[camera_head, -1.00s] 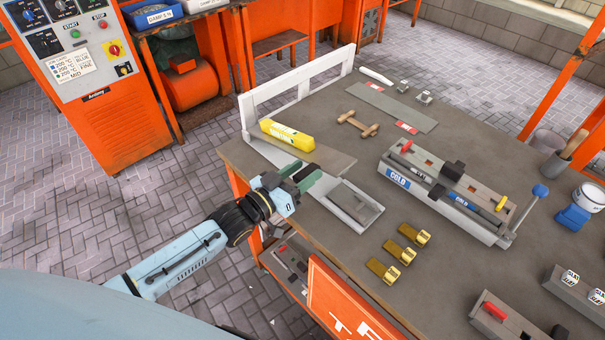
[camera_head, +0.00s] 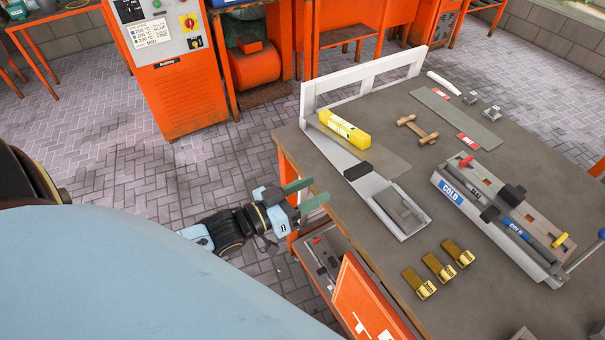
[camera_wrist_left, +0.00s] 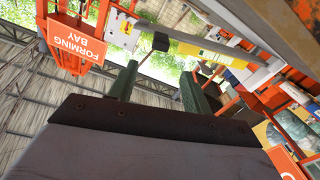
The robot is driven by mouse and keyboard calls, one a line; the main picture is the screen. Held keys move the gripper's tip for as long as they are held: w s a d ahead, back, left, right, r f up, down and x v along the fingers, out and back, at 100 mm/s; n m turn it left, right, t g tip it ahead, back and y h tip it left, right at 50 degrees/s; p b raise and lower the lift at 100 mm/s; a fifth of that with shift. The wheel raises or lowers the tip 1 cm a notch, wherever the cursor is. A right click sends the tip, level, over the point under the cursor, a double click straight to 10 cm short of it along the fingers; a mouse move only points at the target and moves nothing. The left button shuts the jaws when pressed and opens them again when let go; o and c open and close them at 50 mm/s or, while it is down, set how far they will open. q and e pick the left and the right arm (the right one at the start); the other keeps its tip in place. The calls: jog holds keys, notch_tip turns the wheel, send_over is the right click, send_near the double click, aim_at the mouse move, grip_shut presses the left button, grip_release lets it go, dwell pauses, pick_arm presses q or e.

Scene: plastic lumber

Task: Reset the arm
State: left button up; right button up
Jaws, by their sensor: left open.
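My left gripper (camera_head: 306,195) is open and empty, with its two green fingers apart. In the head view it appears beside the left edge of the workbench (camera_head: 350,215), clear of the white fixture on top. In the left wrist view, both green fingers of the gripper (camera_wrist_left: 158,76) show with nothing between them. My right gripper is not in view.
The bench holds a white fixture (camera_head: 366,184) with a black block (camera_head: 358,171), a yellow bar (camera_head: 344,129), a COLD press (camera_head: 500,220) and several brass pieces (camera_head: 438,267). An orange machine (camera_head: 185,100) stands behind. Floor left of the bench is clear.

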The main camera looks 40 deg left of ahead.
pick_arm(q)
jog(key=shift+v, duration=0.85)
jog(key=s+a+f+g+y+b, duration=0.1)
jog(key=s+a+f+g+y, duration=0.15)
jog(key=f, duration=0.75)
jog(key=s+a+f+n+g+y, duration=0.1)
jog(key=s+a+f+g+y, duration=0.15)
jog(key=f, duration=0.75)
jog(key=s+a+f+g+y+b, duration=0.15)
jog(key=s+f, duration=0.25)
jog(key=f, duration=0.6)
jog(key=s+d+f+g, duration=0.3)
jog(key=s+f, duration=0.6)
jog(key=s, duration=0.3)
jog(key=s+d+f+m+g+b, duration=0.1)
jog(key=s+d+f+g, duration=0.2)
jog(key=s, duration=0.9)
notch_tip(320, 180, down, 6)
jog(key=g+y, duration=0.1)
jog(key=g, duration=0.2)
jog(key=shift+s+m, duration=0.25)
jog(key=shift+m, duration=0.05)
jog(key=shift+r, duration=0.15)
